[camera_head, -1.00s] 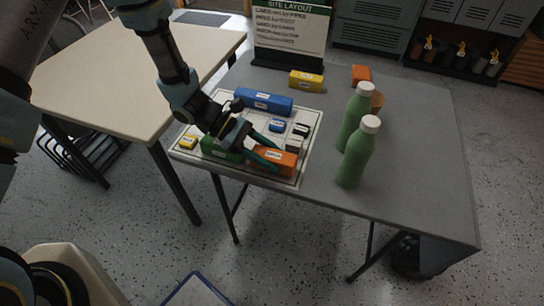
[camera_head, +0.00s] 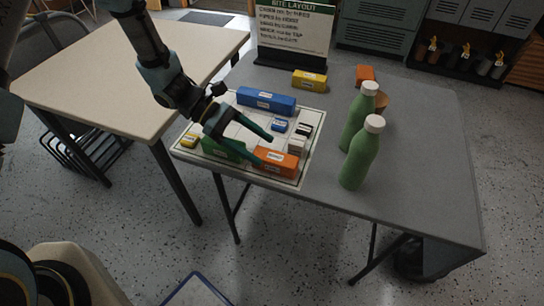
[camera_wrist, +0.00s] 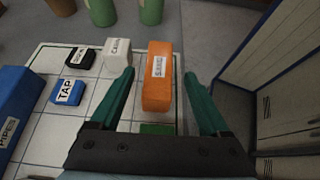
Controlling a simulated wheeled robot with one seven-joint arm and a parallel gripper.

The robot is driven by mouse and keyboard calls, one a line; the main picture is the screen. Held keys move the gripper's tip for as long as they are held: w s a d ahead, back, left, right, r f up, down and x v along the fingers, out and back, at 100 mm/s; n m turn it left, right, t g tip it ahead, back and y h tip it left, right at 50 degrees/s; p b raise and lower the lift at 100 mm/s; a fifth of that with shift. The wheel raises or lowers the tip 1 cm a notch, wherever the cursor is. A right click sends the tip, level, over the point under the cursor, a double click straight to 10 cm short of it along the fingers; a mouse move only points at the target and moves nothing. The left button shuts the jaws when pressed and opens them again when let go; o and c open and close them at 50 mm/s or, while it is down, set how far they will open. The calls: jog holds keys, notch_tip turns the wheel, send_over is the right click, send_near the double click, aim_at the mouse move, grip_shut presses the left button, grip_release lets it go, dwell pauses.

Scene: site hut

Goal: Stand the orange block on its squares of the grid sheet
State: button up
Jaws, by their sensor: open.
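The orange block (camera_head: 276,162) lies on the near right part of the white grid sheet (camera_head: 310,150), long side down, with a white label. It also shows in the wrist view (camera_wrist: 158,90). My gripper (camera_head: 265,151) is open and empty, just above and to the left of the block in the head view. In the wrist view its two green fingers lie on either side of the block, with visible gaps. A green block (camera_head: 222,150) sits left of the orange one, partly hidden by my gripper. The exact squares under the orange block are hidden.
The sheet also holds a long blue block (camera_head: 266,101), a small blue block (camera_head: 279,125), a black block (camera_head: 304,130), a white block (camera_head: 296,146) and a yellow block (camera_head: 190,140). Two green bottles (camera_head: 361,152) stand to the right. A sign (camera_head: 293,30) stands behind.

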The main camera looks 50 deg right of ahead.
jog(key=b+v, duration=0.1)
jog(key=v, duration=0.6)
jog(key=shift+w+a+r, duration=0.1)
jog(key=shift+r, duration=0.1)
jog(key=w+a+r+m+t+y, duration=0.1)
jog(key=w+a+r+t, duration=0.2)
jog(key=a, duration=0.9)
jog(key=w+a+r+m+t+y, duration=0.1)
jog(key=w+a+r+t, duration=0.3)
jog(key=w+a, duration=0.4)
jog(key=w+a+r+m+t+y, duration=0.1)
jog(key=w+a+r+m+t, duration=0.2)
jog(key=a, duration=1.5)
jog(key=w+t, duration=0.2)
jog(key=t, duration=0.1)
jog(key=shift+w+r+y, duration=0.15)
jog(key=shift+w+y, duration=0.05)
jog(key=shift+y, duration=0.1)
